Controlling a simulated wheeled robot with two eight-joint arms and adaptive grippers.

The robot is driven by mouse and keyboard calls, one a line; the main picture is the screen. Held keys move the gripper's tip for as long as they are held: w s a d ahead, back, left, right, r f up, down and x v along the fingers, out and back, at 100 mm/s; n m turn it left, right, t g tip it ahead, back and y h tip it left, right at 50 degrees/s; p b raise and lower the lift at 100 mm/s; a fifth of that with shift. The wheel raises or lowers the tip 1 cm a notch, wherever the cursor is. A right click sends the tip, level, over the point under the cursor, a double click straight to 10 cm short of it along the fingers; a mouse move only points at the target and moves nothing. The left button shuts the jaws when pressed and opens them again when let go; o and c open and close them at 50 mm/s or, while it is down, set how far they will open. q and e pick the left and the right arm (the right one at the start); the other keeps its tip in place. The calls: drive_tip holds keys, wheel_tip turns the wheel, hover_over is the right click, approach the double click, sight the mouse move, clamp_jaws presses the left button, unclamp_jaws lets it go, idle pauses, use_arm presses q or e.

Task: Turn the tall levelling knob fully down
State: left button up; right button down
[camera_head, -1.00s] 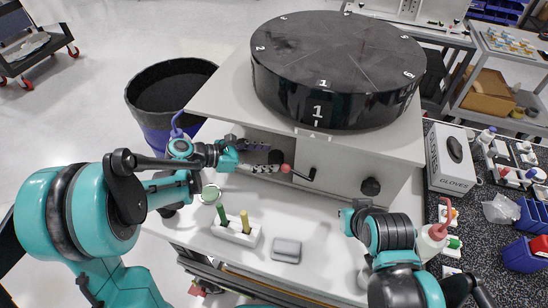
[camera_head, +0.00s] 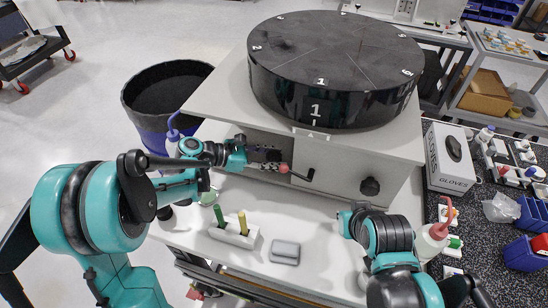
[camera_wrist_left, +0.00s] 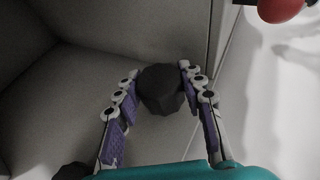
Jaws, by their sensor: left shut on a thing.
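A dark faceted levelling knob (camera_wrist_left: 161,88) stands between the two fingertips of my left gripper (camera_wrist_left: 160,78) in the left wrist view. The gripper is shut on it, with a fingertip touching each side. In the head view my left gripper (camera_head: 266,160) reaches into the open bay under the big black turntable (camera_head: 335,70); the knob is mostly hidden there. A second dark knob-like shape (camera_wrist_left: 73,171) shows at the lower left of the wrist view, partly cut off. My right gripper (camera_head: 345,222) is over the bench front; its fingers are too hidden to read.
A red ball (camera_head: 284,168) on a black lever (camera_head: 303,176) is close to my left fingertips. A black round knob (camera_head: 370,187) is on the cabinet front. A white holder (camera_head: 233,236) with two sticks and a grey block (camera_head: 285,252) stand on the bench.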

use_arm(q)
drive_tip(key=m+g, duration=0.4)
drive_tip(key=shift+g+h, duration=0.3)
drive_tip(key=shift+g, duration=0.1)
drive_tip(key=o, duration=1.2)
